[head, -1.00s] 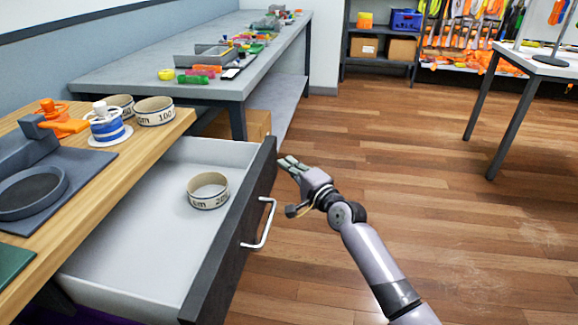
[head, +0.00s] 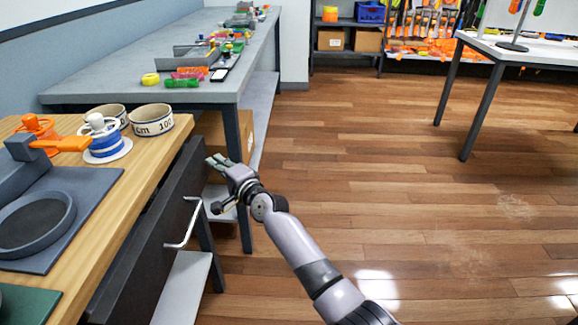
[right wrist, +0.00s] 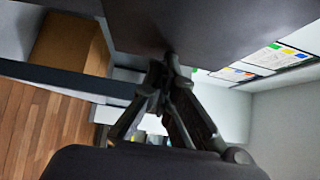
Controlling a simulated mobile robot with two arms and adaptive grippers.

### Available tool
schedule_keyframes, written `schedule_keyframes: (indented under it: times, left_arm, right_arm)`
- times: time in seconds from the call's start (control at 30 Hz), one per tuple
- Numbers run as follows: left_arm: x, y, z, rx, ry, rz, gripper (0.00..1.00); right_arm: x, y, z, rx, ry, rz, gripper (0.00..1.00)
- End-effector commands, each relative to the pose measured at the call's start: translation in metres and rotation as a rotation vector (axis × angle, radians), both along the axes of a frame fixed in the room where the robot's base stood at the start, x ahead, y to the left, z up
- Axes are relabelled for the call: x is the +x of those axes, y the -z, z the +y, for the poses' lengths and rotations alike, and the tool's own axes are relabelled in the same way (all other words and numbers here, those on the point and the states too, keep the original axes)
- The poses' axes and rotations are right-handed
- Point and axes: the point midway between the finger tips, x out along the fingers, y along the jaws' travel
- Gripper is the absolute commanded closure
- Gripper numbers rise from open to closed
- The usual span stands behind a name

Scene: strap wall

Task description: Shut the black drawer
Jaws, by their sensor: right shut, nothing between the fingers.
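The black drawer (head: 150,250) sits under the wooden counter at the left of the head view. Its dark front stands close to the counter edge, and its inside is hidden. Its silver handle (head: 186,224) faces right. My right gripper (head: 214,162) is at the far end of the drawer front, beyond the handle, close to its outer face. In the right wrist view its fingers (right wrist: 168,66) are shut with nothing between them, tips at a dark panel that looks like the drawer front. I cannot tell for sure whether they touch. My left gripper is not in view.
A long grey workbench (head: 205,92) stands behind, with a cardboard box (head: 245,130) below. The wooden floor (head: 380,190) to the right is clear.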

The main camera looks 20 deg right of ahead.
Motion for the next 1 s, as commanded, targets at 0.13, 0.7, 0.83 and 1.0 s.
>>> schedule_keyframes:
  times: [0.13, 0.7, 0.83, 1.0]
  left_arm:
    - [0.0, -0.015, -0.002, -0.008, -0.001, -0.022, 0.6]
    - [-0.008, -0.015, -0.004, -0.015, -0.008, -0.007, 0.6]
    - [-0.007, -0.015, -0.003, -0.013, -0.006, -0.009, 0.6]
    - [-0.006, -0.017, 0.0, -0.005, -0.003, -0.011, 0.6]
  right_arm:
    - [0.005, 0.0, 0.019, 0.002, -0.002, 0.001, 1.0]
    - [0.01, 0.0, 0.034, 0.0, -0.002, 0.0, 1.0]
    - [0.01, 0.0, 0.034, 0.0, -0.003, 0.0, 1.0]
    - [0.009, -0.001, 0.033, 0.001, -0.002, 0.0, 1.0]
